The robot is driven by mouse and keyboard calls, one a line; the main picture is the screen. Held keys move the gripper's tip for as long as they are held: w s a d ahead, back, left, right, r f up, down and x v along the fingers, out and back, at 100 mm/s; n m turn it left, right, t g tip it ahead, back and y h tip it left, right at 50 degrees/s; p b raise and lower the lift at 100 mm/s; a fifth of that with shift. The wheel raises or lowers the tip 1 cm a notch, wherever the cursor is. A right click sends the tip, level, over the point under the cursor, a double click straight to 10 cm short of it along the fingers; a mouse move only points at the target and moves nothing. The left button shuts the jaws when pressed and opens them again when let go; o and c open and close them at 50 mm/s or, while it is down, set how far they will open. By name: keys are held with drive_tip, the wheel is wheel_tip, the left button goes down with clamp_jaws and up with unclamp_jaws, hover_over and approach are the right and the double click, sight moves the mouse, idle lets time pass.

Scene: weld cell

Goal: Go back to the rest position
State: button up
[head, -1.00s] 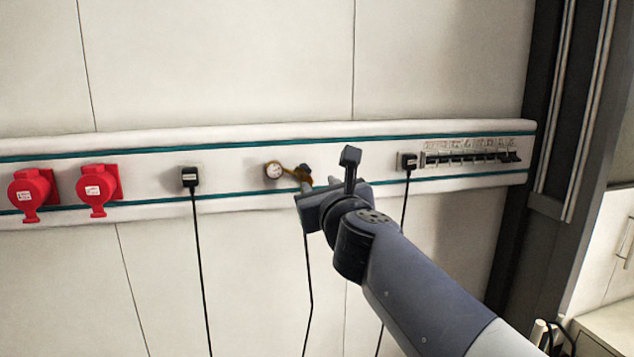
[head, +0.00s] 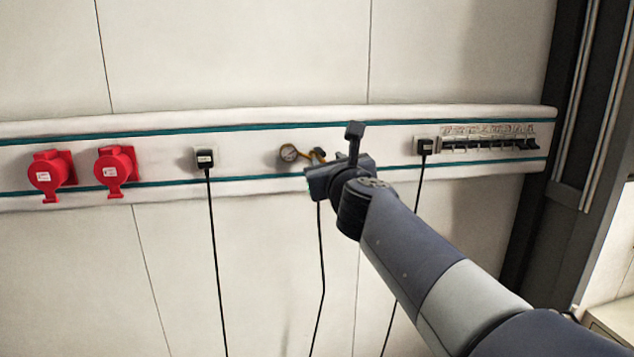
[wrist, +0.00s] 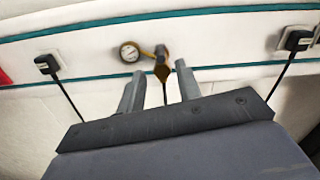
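My gripper (wrist: 160,92) shows in the wrist view with its two fingers apart and nothing between them. The valve appears beyond the fingertips. In the head view my gripper is at the middle right, in front of the rail, and its fingers are mostly hidden behind my wrist. The gauge (head: 289,153) shows just left of it, and part of the valve (head: 318,155) shows above it.
The white rail (head: 250,120) with teal stripes runs along the wall. It carries two red sockets (head: 116,170), black plugs (head: 205,159) with hanging cables, and a row of breakers (head: 490,143). A dark post (head: 560,110) stands at the right.

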sight(324, 155)
drive_tip(key=w, duration=0.3)
drive_tip(key=w+a, duration=0.1)
drive_tip(key=w, duration=0.1)
drive_tip(key=shift+w, duration=0.1)
drive_tip(key=shift+s, duration=0.2)
